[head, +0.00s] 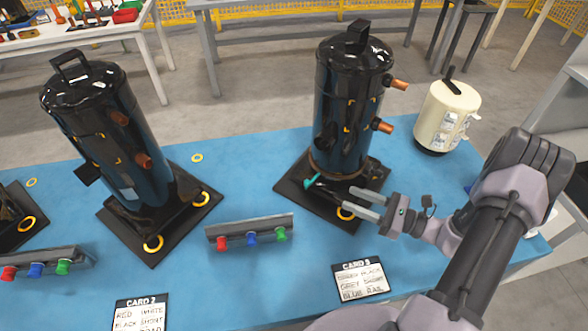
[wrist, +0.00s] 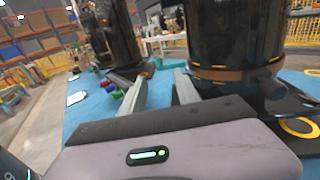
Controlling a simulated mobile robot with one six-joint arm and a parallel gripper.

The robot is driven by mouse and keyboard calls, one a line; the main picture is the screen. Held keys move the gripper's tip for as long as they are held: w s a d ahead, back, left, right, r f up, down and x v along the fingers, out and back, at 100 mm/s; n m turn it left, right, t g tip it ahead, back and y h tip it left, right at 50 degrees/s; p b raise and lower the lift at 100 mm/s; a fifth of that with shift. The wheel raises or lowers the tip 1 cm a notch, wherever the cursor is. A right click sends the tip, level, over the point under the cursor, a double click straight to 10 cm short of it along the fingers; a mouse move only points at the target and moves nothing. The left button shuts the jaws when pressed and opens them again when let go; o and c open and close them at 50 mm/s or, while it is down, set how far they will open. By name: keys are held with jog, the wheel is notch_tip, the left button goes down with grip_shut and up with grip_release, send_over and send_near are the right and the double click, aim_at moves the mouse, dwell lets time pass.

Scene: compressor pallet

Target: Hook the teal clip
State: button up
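A small teal clip (head: 312,181) shows in the head view at the front foot of the right-hand black compressor (head: 345,105), low over its black base plate (head: 290,187). My gripper (head: 353,202) is to the right of the clip, pointing left, its two grey fingers spread and apart from it. In the wrist view my gripper (wrist: 160,77) also shows open, with nothing clearly held between the fingers. The compressor (wrist: 235,35) stands close on the right there.
A second black compressor (head: 115,130) stands to the left on its own plate. A rail (head: 250,230) with red, blue and green knobs lies in front. A cream canister (head: 446,115) stands at the right.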

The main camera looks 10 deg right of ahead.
jog(key=b+x, duration=0.4)
jog(key=x, duration=1.3)
jog(key=shift+b, duration=0.3)
jog(key=shift+s+a+r, duration=0.1)
jog(key=shift+a, duration=0.05)
jog(key=shift+c, duration=0.5)
grip_shut()
